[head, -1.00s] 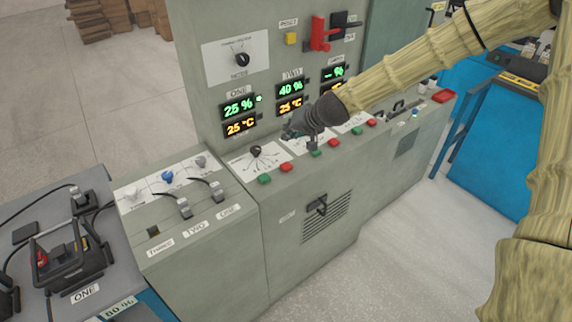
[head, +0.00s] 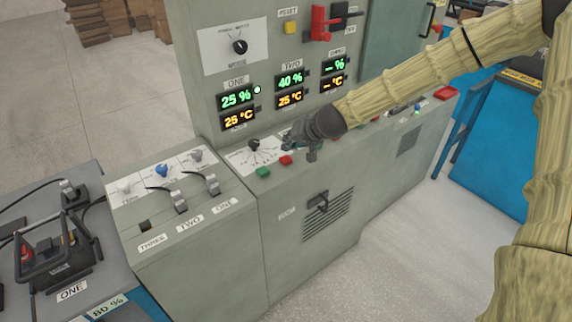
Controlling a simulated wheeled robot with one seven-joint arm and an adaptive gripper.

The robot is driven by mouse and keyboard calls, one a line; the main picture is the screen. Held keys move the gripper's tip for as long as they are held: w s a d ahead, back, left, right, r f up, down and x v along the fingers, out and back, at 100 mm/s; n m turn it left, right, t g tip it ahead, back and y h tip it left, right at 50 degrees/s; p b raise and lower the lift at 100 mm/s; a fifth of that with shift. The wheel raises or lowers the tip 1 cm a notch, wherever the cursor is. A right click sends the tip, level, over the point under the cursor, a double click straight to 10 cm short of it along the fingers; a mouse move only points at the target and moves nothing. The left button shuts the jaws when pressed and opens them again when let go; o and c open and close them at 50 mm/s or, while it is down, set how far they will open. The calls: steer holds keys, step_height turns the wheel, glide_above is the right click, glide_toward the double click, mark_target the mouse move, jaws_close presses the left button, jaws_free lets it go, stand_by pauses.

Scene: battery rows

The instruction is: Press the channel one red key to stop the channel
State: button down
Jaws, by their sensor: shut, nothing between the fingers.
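The channel one red key (head: 286,160) sits on the sloping front of the console, to the right of the channel one green key (head: 263,172). My gripper (head: 296,140) is shut and empty, a little above and behind the red key in the picture; I see no contact. The channel one dial (head: 254,145) is left of my gripper. The channel one display (head: 237,98) reads 25 % in green, with a lit lamp (head: 257,90) beside it, and 25 °C in orange below. My gripper and arm hide most of the channel two and three keys.
Channel two display (head: 291,79) reads 40 %. A red switch handle (head: 320,24) and yellow reset button (head: 291,27) are higher on the cabinet. Floor in front is clear.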

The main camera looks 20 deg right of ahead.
mark_target(288, 157)
steer(key=shift+f+b, duration=0.3)
steer(key=shift+f, duration=0.45)
steer(key=shift+f, duration=0.1)
stand_by(0.8)
steer(key=shift+f, duration=0.35)
steer(key=shift+f+b, duration=0.4)
steer(key=shift+b, duration=0.15)
stand_by(0.7)
steer(key=shift+r, duration=0.1)
stand_by(0.3)
steer(key=shift+r+p, duration=0.7)
steer(key=shift+r, duration=0.05)
steer(key=shift+r+p, duration=2)
steer(key=shift+r, duration=0.55)
